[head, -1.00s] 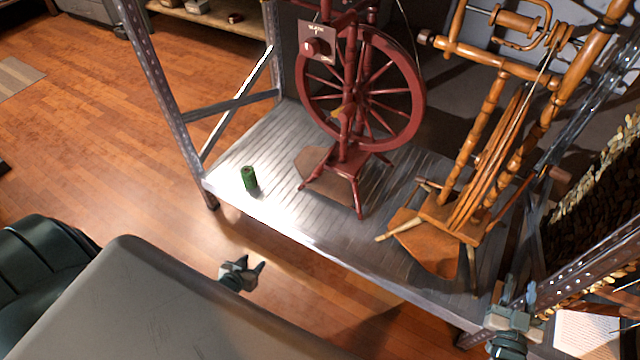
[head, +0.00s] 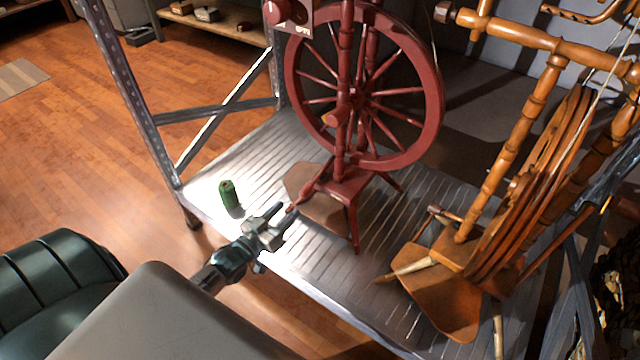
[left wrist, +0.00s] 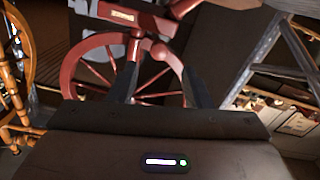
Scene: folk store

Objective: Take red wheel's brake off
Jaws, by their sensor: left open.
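The red spinning wheel (head: 433,105) stands upright on the grey slatted shelf, on a red stand with splayed legs. A plate with a round red knob (head: 287,12) is at its upper left, cut by the top edge. A small orange-red piece (head: 331,118) sits by the spokes. I cannot tell which part is the brake. My left gripper (head: 283,214) is open and empty over the shelf's front, close to the stand's front left leg. In the left wrist view the wheel (left wrist: 68,70) shows beyond the open fingers (left wrist: 160,88). My right gripper is out of view.
A green cylinder (head: 229,196) stands on the shelf (head: 385,222) left of my left gripper. A light-brown wooden spinning wheel (head: 500,180) stands to the right. A metal shelf post (head: 125,95) rises at the left. The wood floor (head: 60,150) there is mostly clear.

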